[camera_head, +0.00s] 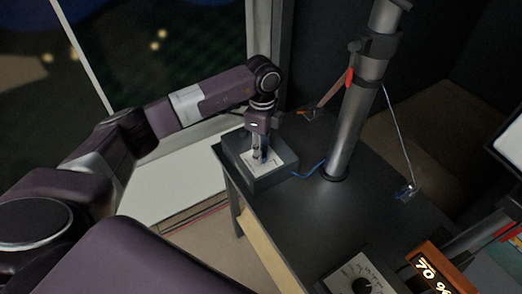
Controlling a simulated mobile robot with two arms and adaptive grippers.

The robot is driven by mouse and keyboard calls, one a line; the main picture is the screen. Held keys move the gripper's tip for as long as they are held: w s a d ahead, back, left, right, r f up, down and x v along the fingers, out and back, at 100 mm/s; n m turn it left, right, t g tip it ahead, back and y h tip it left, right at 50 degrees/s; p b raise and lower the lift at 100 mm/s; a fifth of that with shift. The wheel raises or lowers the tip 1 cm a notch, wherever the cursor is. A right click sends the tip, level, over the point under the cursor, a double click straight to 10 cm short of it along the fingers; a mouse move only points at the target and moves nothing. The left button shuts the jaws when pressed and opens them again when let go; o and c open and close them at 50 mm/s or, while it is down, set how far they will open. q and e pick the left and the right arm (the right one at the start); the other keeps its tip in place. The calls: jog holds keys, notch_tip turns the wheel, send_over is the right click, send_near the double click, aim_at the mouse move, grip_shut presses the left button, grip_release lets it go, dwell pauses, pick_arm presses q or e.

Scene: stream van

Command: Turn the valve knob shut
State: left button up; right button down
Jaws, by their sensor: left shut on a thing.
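My left arm comes in from the left, and its left gripper (258,155) points down onto a dark box (272,181) at the table's back left corner. The box has a pale label plate on top. The gripper is shut on the valve knob at that plate. The fingers mostly hide the knob, so its turn angle cannot be told. A bit of blue shows beside the fingers. My right gripper is not in view.
A thick grey pole (347,135) stands on the dark table (290,225), right of the box. A blue cable (309,169) runs between them. A dial panel (362,277) and an orange-framed "70 %" display (436,268) are at the front right. The middle tabletop is clear.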

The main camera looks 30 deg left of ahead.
pick_arm(q)
jog(key=shift+r, duration=0.1)
jog(key=o, duration=1.2)
jog(key=shift+c, duration=0.2)
notch_tip(320, 180, up, 12)
jog(key=shift+w, duration=0.25)
